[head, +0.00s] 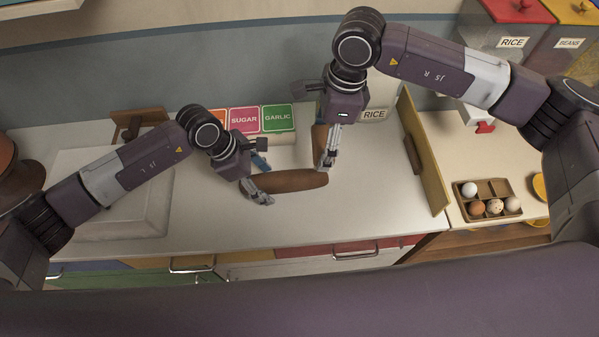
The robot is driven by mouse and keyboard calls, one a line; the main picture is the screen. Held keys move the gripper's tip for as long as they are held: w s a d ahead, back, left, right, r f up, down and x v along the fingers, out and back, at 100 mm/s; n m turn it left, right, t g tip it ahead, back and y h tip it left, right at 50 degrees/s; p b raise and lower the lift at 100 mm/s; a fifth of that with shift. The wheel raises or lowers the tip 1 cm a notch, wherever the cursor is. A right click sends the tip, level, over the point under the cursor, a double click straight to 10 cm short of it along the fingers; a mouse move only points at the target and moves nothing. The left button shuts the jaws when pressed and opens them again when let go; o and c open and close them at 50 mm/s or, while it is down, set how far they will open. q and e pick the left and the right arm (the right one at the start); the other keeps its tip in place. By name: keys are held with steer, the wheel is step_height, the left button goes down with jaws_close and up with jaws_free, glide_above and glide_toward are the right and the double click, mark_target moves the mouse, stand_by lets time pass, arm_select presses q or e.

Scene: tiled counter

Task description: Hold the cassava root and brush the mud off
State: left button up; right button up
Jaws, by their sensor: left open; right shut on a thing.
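The cassava root (290,181) is a long brown piece lying left to right on the pale counter. My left gripper (264,198) is open at the root's left end, with its fingers pointing right and down; I cannot tell whether they touch it. My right gripper (328,163) points down just above the root's right end. It is shut on a brown, upright, elongated thing, apparently the brush (319,137), partly hidden by the fingers and wrist. Its bristles and any mud on the root are too small to make out.
A sink (125,222) is at the left. Sugar (244,121) and garlic (278,119) boxes stand at the back. A small blue thing (261,161) shows behind my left gripper. An upright wooden board (425,155) and an egg tray (489,211) are at the right. The front counter is clear.

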arm_select(q)
steer(key=v, duration=1.1)
steer(key=shift+a+r, duration=0.15)
steer(key=shift+r, duration=0.1)
